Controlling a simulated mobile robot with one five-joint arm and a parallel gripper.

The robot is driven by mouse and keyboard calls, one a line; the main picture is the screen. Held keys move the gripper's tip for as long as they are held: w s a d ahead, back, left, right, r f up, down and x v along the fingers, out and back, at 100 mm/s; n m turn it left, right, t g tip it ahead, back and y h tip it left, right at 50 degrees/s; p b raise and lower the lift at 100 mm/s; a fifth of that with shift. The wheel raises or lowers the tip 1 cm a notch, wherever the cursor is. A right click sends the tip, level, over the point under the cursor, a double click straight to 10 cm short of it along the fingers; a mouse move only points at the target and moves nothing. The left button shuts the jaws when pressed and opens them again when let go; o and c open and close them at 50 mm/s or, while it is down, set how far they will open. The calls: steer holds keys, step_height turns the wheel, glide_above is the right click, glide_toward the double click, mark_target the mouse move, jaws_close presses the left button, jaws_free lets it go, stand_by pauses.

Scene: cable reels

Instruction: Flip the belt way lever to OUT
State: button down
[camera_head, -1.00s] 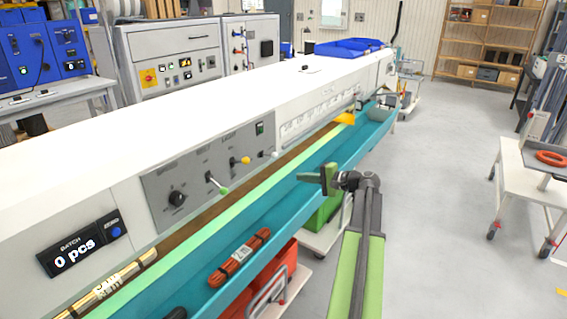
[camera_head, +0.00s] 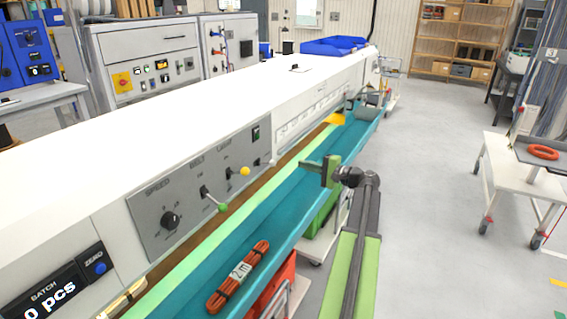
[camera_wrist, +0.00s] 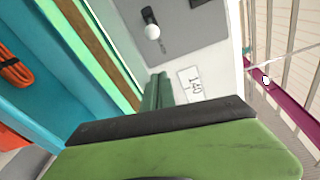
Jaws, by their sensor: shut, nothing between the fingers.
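The wrist view shows a white-tipped lever (camera_wrist: 152,30) on a grey panel, beyond and above my fingers. My gripper (camera_head: 308,165) is shut and empty over the teal trough, right of the panel and apart from the levers. Its fingers (camera_wrist: 158,90) point towards the machine front in the wrist view.
The teal trough (camera_head: 205,275) runs along the machine, with an orange cable coil (camera_head: 238,276) in it. A batch display (camera_head: 50,295) is at lower left. A white cart (camera_head: 505,160) with an orange ring stands right. The floor between is clear.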

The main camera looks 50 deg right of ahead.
mark_target(273, 163)
steer(key=w+a, duration=0.5)
steer(key=w, duration=0.2)
steer(key=shift+w, duration=0.3)
steer(key=shift+s+d, duration=0.1)
steer(key=shift+s, duration=0.05)
